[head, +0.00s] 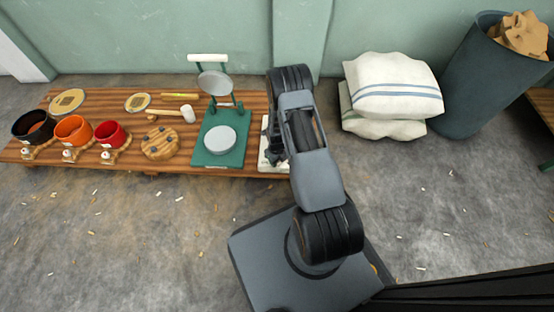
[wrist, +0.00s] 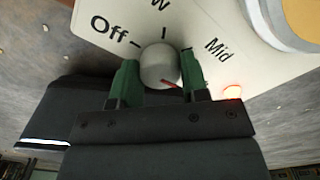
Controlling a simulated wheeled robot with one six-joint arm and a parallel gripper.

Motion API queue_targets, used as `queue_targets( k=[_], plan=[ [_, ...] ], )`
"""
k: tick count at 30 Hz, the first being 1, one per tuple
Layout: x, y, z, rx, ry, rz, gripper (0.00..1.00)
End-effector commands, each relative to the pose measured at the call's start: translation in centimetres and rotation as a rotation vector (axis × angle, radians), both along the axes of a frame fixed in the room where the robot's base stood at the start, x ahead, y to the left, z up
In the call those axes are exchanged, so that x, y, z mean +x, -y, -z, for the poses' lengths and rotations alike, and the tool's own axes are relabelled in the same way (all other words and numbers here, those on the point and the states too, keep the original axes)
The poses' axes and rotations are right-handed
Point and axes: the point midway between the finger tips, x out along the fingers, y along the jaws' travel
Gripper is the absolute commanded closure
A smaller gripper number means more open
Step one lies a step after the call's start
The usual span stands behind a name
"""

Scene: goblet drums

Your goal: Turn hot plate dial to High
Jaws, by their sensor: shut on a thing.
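The hot plate (head: 265,160) is a pale box at the right end of the wooden bench, mostly hidden by my arm. In the wrist view its pale panel (wrist: 205,22) shows "Off", a cut-off label ending in "w", and "Mid". The round grey dial (wrist: 158,58) has a red pointer mark aimed right and slightly down, past "Mid". A "High" label is not visible. My gripper (wrist: 160,70) has green fingertips on either side of the dial and is shut on it. A red light glows on the panel right of the gripper.
A green press with a round plate (head: 220,140) stands just left of the hot plate. The bench (head: 110,98) also holds coloured drum shells, a mallet (head: 187,114) and a wooden disc (head: 160,143). White sacks (head: 390,90) and a bin (head: 480,80) stand right. The floor in front is open.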

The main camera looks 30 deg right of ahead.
Motion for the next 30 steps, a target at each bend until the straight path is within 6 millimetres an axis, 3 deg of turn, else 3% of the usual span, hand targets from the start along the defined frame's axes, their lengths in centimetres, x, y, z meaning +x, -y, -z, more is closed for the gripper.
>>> queue_targets(
  k=[20,21,28,30],
  plan=[
    [-0.02,0.02,-0.01,0.0,0.0,0.053,0.82],
    [-0.01,0.01,-0.01,0.0,0.0,0.053,0.56],
    [0.0,-0.01,0.0,0.0,0.0,0.051,0.34],
    [-0.01,-0.02,0.0,0.0,0.0,0.051,0.33]
  ],
)
